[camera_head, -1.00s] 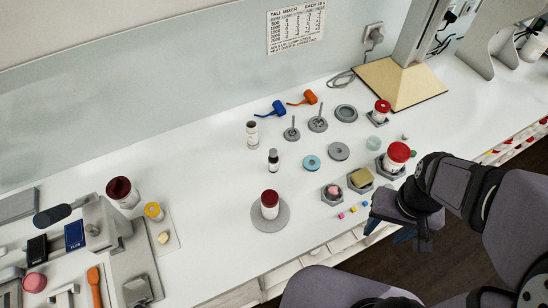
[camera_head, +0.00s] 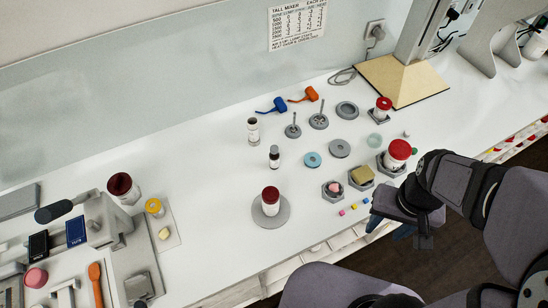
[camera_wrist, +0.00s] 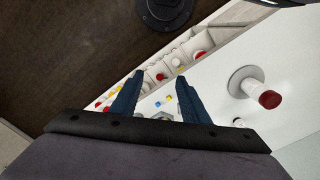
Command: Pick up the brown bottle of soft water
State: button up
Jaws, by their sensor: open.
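A small dark bottle with a pale label and a dark cap (camera_head: 274,157) stands upright on the white bench, near its middle. It looks like the brown bottle, but its label is too small to read. A taller pale bottle with a dark top (camera_head: 253,130) stands just behind it. My gripper (camera_head: 405,231) is at the right, by the front edge of the bench, well away from the dark bottle. In the wrist view my gripper (camera_wrist: 159,77) shows two blue fingers spread apart, with nothing between them.
A dark-red-lidded jar (camera_head: 270,201) stands on a round grey plate in front of the dark bottle. Grey discs, a blue ring (camera_head: 313,160) and hexagonal holders (camera_head: 333,189) lie to its right. Clear bench lies to its left. Open drawers (camera_wrist: 170,62) run below the front edge.

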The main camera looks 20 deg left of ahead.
jog(key=w+a+f+n+t+y+b, duration=0.1)
jog(key=w+a+f+n+t+b, duration=0.15)
jog(key=w, duration=0.45)
jog(key=w+a+f+n+t+y+b, duration=0.1)
jog(key=w+a+f+t+b, duration=0.2)
jog(key=w, duration=0.4)
jog(key=w+a+f+n+t+y+b, duration=0.1)
jog(key=w+a+n+t, duration=0.2)
jog(key=w, duration=0.4)
notch_tip(320, 180, up, 4)
jog(key=n+y+b, duration=0.6)
jog(key=y, duration=0.7)
send_over(274, 157)
jog(key=d, duration=0.3)
notch_tip(274, 157, down, 7)
jog(key=p, duration=0.1)
jog(key=p+x, duration=0.3)
jog(key=x, duration=0.4)
jog(key=shift+a+f, duration=0.35)
jog(key=shift+a, duration=0.05)
grip_shut()
